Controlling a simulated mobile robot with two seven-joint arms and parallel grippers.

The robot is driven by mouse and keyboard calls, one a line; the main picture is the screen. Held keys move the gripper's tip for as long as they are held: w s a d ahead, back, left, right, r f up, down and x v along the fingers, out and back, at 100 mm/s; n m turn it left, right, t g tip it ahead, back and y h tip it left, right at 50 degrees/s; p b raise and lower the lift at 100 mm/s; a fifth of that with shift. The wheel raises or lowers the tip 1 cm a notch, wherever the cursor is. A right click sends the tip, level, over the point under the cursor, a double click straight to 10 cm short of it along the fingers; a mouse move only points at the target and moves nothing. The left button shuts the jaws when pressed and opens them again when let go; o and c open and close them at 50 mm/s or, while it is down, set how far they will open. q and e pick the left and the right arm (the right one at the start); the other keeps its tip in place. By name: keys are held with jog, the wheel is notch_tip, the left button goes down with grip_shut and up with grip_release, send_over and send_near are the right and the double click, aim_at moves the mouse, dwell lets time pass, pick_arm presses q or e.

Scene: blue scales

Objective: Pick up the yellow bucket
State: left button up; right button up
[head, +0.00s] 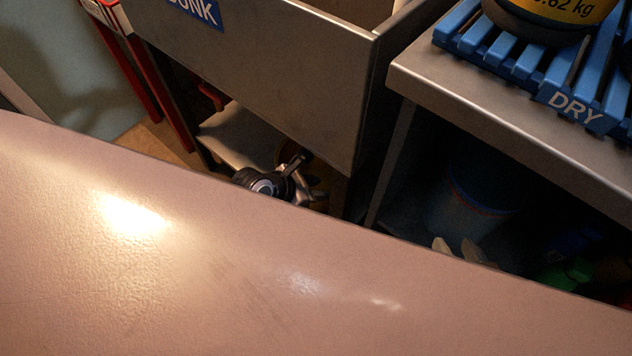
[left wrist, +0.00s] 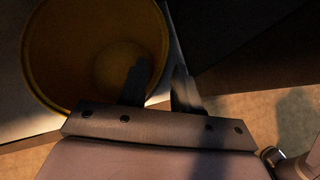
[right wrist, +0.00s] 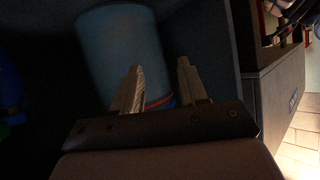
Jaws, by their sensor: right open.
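The yellow bucket (left wrist: 45,50) shows in the left wrist view, seen into its open top, at the upper left. My left gripper (left wrist: 160,88) is at its right rim. One finger shows over the bucket's inside and the other just outside the rim, with a gap between them. In the head view my left gripper (head: 300,175) is low beside the sink, and I cannot make out the bucket clearly there. My right gripper (right wrist: 158,85) is open and empty in front of a blue bucket (right wrist: 120,45); its fingertips also show in the head view (head: 456,250).
A metal sink (head: 270,80) stands above a low shelf (head: 240,135). To its right, a metal table (head: 480,105) carries a blue rack (head: 580,105) marked DRY. The blue bucket (head: 465,205) sits in shadow beneath, near green and blue items.

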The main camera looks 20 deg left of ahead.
aim_at(326, 189)
pick_arm(q)
jog(key=b+x, duration=0.2)
jog(key=x, duration=0.2)
jog(key=shift+f+b, duration=0.3)
jog(key=shift+w+d+f, duration=0.1)
jog(key=shift+w+f, duration=0.05)
jog(key=shift+w, duration=0.05)
pick_arm(e)
jog(key=shift+w+a+f+m+y, duration=0.2)
jog(key=shift+a+y, duration=0.15)
jog(key=shift+a, duration=0.3)
jog(key=shift+w+a+f+m+y, duration=0.1)
jog(key=shift+w+a+f+y, duration=0.1)
jog(key=shift+a+y, duration=0.3)
jog(key=shift+a, duration=0.1)
pick_arm(q)
grip_shut()
